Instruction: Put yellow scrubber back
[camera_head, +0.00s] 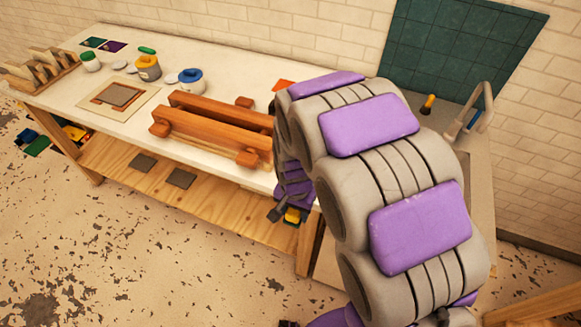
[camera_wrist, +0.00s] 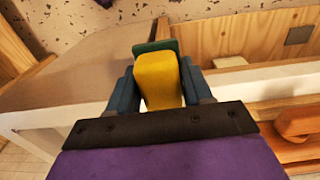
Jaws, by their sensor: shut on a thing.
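The yellow scrubber (camera_wrist: 158,78) is a yellow block with a green layer (camera_wrist: 155,46) on its far end. In the wrist view it sits between the two dark blue fingers of my gripper (camera_wrist: 158,88), which is shut on it. In the head view my gripper (camera_head: 288,212) hangs in front of the table's front edge, and a bit of the yellow scrubber (camera_head: 293,216) shows below it. My purple and grey arm hides the right part of the table.
The white tabletop (camera_head: 128,98) holds a wooden press-like frame (camera_head: 215,125), lidded pots, including a blue-lidded one (camera_head: 191,82), and a board. A wooden shelf (camera_head: 215,205) lies below. A sink tap (camera_head: 482,105) and a small yellow-orange bottle (camera_head: 428,104) are at the right.

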